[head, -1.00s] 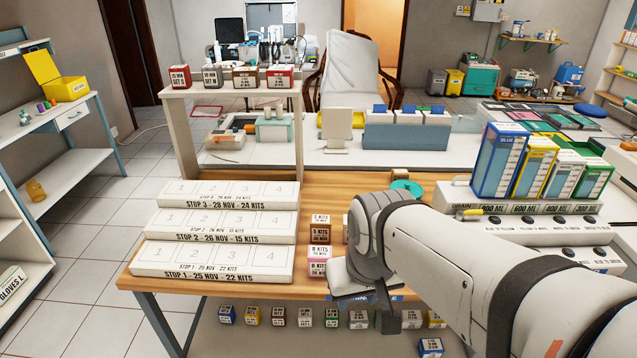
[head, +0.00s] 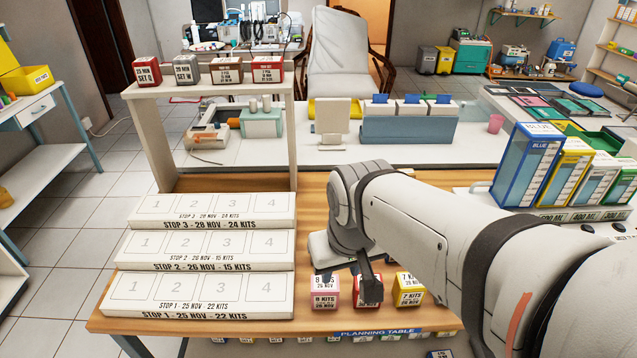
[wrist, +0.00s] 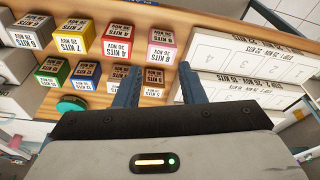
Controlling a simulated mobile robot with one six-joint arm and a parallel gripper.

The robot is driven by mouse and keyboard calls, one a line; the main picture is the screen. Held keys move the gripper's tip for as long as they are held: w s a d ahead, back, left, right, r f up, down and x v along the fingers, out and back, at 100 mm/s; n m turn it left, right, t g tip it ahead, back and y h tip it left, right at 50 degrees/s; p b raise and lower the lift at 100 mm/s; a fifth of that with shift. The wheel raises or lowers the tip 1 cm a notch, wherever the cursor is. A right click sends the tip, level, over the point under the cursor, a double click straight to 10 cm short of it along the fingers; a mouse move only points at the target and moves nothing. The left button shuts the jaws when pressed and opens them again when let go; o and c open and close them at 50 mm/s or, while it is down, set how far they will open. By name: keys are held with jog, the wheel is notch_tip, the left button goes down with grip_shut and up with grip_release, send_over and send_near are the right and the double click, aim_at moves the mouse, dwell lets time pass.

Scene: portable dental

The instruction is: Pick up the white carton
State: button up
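In the wrist view a pale whitish carton (wrist: 33,32) stands at the far left of the row by the table edge, beside a yellow carton (wrist: 74,38). My arm hides this spot in the head view. My gripper (wrist: 158,85) is open, with nothing between its fingers, and is well to the right of the pale carton in the wrist view. In the head view my gripper (head: 350,272) is above the pink and red cartons. Whether it touches any carton cannot be told.
Pink (head: 324,292), red (head: 367,292) and yellow cartons stand close together along the front edge. Green (wrist: 50,72) and other small cartons form a second row. White numbered trays (head: 200,302) are stacked in steps at left. A blue-framed box (head: 527,165) stands at right.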

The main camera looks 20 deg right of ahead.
jog(key=shift+o, duration=0.4)
jog(key=shift+s+a, duration=0.1)
jog(key=shift+a, duration=0.1)
